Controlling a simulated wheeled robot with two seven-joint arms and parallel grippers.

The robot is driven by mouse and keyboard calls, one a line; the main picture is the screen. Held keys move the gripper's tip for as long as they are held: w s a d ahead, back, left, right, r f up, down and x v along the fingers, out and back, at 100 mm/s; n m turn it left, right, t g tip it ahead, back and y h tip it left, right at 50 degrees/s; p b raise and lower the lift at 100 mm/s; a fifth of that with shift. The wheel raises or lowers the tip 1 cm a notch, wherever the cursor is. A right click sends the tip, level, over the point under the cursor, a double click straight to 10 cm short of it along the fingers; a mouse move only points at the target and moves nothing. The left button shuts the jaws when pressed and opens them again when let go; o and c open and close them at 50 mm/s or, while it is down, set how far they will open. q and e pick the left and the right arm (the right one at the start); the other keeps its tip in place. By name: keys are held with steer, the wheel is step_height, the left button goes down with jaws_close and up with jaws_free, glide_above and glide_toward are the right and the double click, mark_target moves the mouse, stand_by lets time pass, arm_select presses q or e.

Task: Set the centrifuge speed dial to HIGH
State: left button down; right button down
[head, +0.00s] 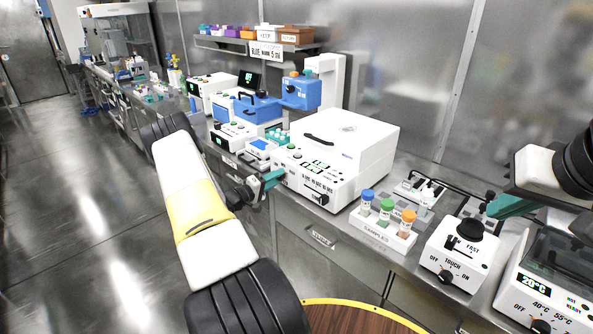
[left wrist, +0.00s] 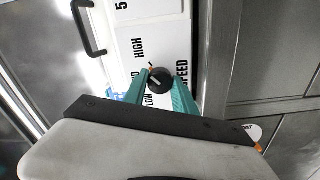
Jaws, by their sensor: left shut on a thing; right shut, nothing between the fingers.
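The white centrifuge (head: 350,145) stands on the bench in the middle of the head view, lid down. Its black speed dial (left wrist: 159,81) shows in the left wrist view, with HIGH (left wrist: 138,48), LOW (left wrist: 149,101) and SPEED (left wrist: 182,79) printed around it. A middle label is partly covered. My left gripper (head: 272,180) is at the left of the centrifuge front; its teal fingers (left wrist: 158,88) are shut on the dial. I cannot tell the dial's setting for sure. My right gripper (head: 492,208) is shut and empty above the mixer at the right.
A second black knob (head: 323,199) is on the centrifuge front. A white rack with capped tubes (head: 382,235), a mixer with a black cup (head: 457,250) and a heating unit (head: 545,300) stand to the right. Blue and white devices (head: 255,110) crowd the bench to the left.

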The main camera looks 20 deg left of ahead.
arm_select(q)
steer(key=shift+m, duration=1)
steer(key=c, duration=1)
jaws_free()
steer(key=shift+s, duration=0.1)
steer(key=v, duration=0.7)
steer(key=shift+s+a, duration=0.15)
steer(key=shift+s, duration=0.2)
